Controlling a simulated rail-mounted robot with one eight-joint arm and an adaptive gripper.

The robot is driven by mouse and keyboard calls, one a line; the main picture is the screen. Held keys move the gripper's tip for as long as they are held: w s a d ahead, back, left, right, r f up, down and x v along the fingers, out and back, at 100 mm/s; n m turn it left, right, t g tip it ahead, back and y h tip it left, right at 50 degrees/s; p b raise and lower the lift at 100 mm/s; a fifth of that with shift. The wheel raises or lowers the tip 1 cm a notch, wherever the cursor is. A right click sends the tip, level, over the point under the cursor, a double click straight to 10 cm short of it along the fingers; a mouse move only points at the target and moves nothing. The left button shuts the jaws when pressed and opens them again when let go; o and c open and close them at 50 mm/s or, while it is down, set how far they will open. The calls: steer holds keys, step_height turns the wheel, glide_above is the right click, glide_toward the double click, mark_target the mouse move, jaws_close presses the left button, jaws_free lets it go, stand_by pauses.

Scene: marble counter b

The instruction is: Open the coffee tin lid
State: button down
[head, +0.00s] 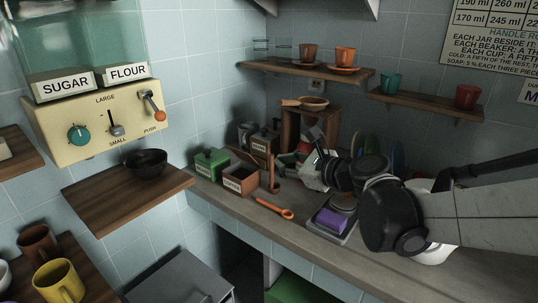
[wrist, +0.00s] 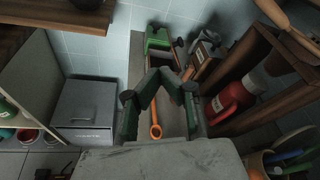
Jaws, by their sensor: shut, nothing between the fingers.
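The coffee tin (head: 234,184) is a reddish-brown box with a pale label that seems to read COFFEE. It stands near the counter's left end, just right of a green tin (head: 211,163). I cannot tell clearly how its lid sits. In the wrist view my gripper (wrist: 159,77) is shut and empty, its two dark green fingers meeting in a point. In the head view my arm reaches in from the right.
An orange spoon (head: 274,208) lies on the counter, also below the fingers in the wrist view (wrist: 156,128). A dark labelled tin (head: 259,145) and a wooden shelf unit (head: 291,130) stand behind. A purple block (head: 331,221) sits on a scale-like tray (head: 345,235).

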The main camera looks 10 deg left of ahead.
steer(key=w+a+f+m+t+y+b, duration=0.1)
steer(key=w+a+f+m+b, duration=0.1)
steer(key=w+f+m, duration=0.1)
steer(key=w+a+f+m+t+y+b, duration=0.1)
steer(key=w+a+f+m+b, duration=0.2)
steer(key=f+m, duration=0.2)
steer(key=w+a+f+m+t+y+b, duration=0.1)
steer(key=w+a+f+m+b, duration=0.1)
steer(key=w+f+m, duration=0.2)
steer(key=shift+w+a+m+y, duration=0.1)
steer(key=shift+a+m+y, duration=0.05)
steer(key=shift+m, duration=0.75)
steer(key=shift+a+m+y, duration=0.15)
steer(key=shift+m, duration=0.75)
steer(key=shift+w+a+r, duration=0.1)
steer(key=shift+w+a, duration=0.2)
steer(key=b+x, duration=0.2)
steer(key=x, duration=0.7)
steer(key=shift+a+r, duration=0.15)
